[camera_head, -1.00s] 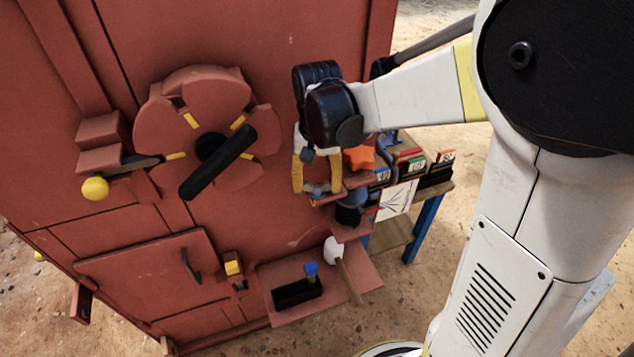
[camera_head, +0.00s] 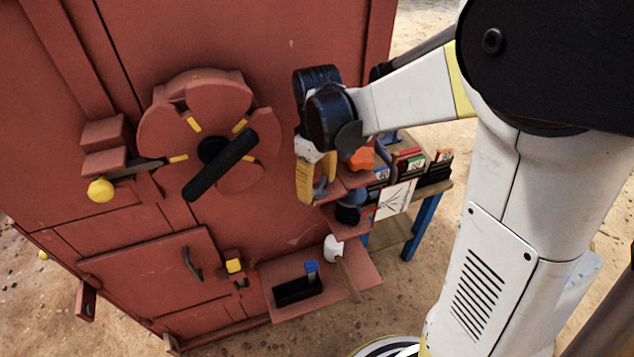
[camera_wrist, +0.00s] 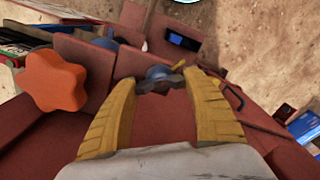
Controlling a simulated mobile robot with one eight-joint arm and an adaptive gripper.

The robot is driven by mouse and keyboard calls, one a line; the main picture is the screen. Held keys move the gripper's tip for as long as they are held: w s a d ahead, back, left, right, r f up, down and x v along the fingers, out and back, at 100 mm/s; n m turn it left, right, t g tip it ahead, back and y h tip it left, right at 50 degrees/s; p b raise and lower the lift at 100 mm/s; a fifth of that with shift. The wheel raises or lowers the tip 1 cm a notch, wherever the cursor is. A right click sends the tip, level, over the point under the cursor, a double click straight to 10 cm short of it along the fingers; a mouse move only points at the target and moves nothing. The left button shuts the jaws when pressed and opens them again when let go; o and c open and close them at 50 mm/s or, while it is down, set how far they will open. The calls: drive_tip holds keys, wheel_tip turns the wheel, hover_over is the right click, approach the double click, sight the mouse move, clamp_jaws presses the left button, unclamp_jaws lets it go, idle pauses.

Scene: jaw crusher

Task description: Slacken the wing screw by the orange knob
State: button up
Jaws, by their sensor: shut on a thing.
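The orange knob (camera_head: 361,159) is a lobed star shape on the red machine, just right of my gripper in the head view. It also shows at the left in the wrist view (camera_wrist: 55,82). My gripper (camera_wrist: 161,82) has its yellow fingers closed on a small grey-blue piece, the wing screw (camera_wrist: 158,72), beside the knob. The fingertips cover part of it, so the angle of its wings is unclear. In the head view my gripper (camera_head: 318,193) points down at a small red ledge, and the screw is hidden behind the fingers.
A large handwheel with a black bar (camera_head: 220,165) and a lever with a yellow ball (camera_head: 101,190) are at the left. Below is a red shelf (camera_head: 345,275) with a white-headed mallet (camera_head: 333,248). A table with boxes (camera_head: 435,180) stands behind at the right.

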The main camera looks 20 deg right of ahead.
sight(317, 182)
drive_tip(key=n, duration=0.5)
idle(0.6)
drive_tip(key=o, duration=1.2)
wheel_tip(317, 182, up, 12)
drive_tip(key=shift+r, duration=0.1)
